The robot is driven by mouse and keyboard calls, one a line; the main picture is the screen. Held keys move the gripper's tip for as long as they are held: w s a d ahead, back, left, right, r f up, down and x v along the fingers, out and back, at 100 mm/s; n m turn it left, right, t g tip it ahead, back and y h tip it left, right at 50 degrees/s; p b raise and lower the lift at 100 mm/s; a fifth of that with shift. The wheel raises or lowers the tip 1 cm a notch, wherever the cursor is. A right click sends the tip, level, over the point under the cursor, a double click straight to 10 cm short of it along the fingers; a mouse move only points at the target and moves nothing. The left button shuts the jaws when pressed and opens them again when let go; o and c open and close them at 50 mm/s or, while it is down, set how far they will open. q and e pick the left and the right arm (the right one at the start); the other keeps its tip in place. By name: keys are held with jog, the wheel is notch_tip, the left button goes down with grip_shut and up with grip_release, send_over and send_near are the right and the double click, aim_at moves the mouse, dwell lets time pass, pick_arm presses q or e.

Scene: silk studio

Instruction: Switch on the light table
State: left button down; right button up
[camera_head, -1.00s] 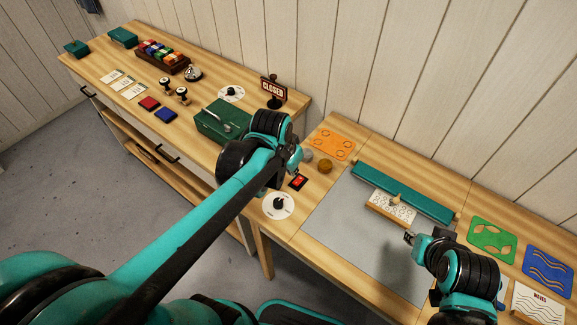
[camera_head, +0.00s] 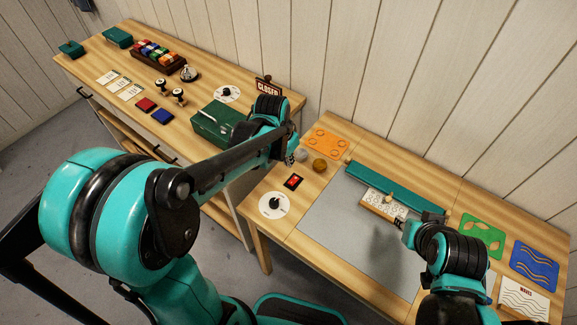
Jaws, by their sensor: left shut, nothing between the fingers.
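The light table's flat panel (camera_head: 345,222) is dull grey, set into the right-hand wooden table. A small red switch in a black frame (camera_head: 293,181) sits on the wood just left of the panel. A white dial with a black knob (camera_head: 273,204) lies in front of the switch. My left gripper (camera_head: 291,158) is shut and empty, above the table behind the switch and apart from it. Its own arm partly covers it. My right gripper (camera_head: 404,226) hangs over the panel's right part, close to the stencil block; its fingers are too small to read.
A teal bar (camera_head: 390,188) and a white-topped wooden block (camera_head: 383,204) lie at the panel's back edge. Orange (camera_head: 325,143), green (camera_head: 482,236) and blue (camera_head: 534,263) stencils lie around. A green box (camera_head: 215,122) stands on the left table. The panel's front is clear.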

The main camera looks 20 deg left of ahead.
aim_at(291, 182)
pick_arm(q)
jog(key=b+x, duration=0.1)
jog(key=x, duration=0.2)
jog(key=b+x, duration=0.1)
jog(key=x, duration=0.3)
jog(key=s+b+x, duration=0.1)
jog(key=x, duration=0.3)
jog(key=shift+a+f+b, duration=0.25)
jog(key=shift+b, duration=0.1)
jog(key=shift+f, duration=0.45)
jog(key=shift+s+a+f+b, duration=0.1)
jog(key=shift+s+f+b, duration=0.1)
jog(key=shift+f+b, duration=0.4)
jog(key=shift+r, duration=0.2)
jog(key=shift+w, duration=0.15)
jog(key=shift+w+d+r, duration=0.25)
jog(key=shift+w+r, duration=0.05)
jog(key=shift+w, duration=0.25)
